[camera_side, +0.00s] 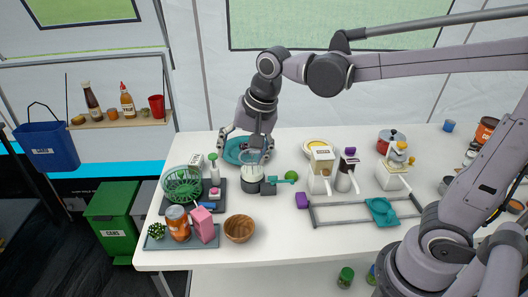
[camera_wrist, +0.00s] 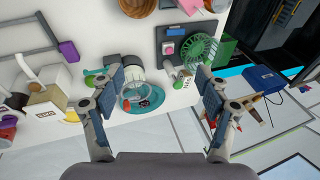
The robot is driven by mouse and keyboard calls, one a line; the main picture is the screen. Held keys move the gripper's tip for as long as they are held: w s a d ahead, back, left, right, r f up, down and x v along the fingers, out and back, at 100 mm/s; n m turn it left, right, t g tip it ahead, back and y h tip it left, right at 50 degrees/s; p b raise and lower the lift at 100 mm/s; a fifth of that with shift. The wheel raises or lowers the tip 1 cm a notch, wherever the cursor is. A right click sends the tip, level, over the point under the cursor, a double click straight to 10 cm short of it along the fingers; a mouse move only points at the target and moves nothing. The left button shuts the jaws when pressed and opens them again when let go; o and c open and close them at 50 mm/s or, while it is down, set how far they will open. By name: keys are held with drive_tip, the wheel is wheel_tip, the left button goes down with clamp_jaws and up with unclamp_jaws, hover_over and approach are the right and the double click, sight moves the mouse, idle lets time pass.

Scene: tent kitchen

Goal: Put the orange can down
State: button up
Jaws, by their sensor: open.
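An orange can (camera_side: 178,223) stands on a grey tray (camera_side: 155,243) at the front left of the white table, beside a pink carton (camera_side: 203,224). My gripper (camera_side: 245,146) is over the back left of the table, near a teal plate (camera_side: 232,152) and a clear-topped blender (camera_side: 252,170), well apart from the can. In the wrist view my gripper (camera_wrist: 160,80) has its fingers wide apart with nothing held between them. The teal plate (camera_wrist: 160,104) shows there with a small red item (camera_wrist: 143,103) on or over it; I cannot tell what it is.
A green basket (camera_side: 183,186) stands on a dark base behind the can. A wooden bowl (camera_side: 239,229) is right of the tray. A green bin (camera_side: 112,222) stands off the table's left edge. Another orange can (camera_side: 487,128) is at the far right. Table front centre is clear.

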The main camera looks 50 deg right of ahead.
drive_tip(key=s+d+f+n+t, duration=0.3)
drive_tip(key=s+d+f+n, duration=0.1)
drive_tip(key=s+d+n, duration=0.3)
drive_tip(key=s+n, duration=0.2)
drive_tip(key=s, duration=0.2)
drive_tip(key=shift+s+n+h, duration=0.2)
drive_tip(key=shift+n+h, duration=0.1)
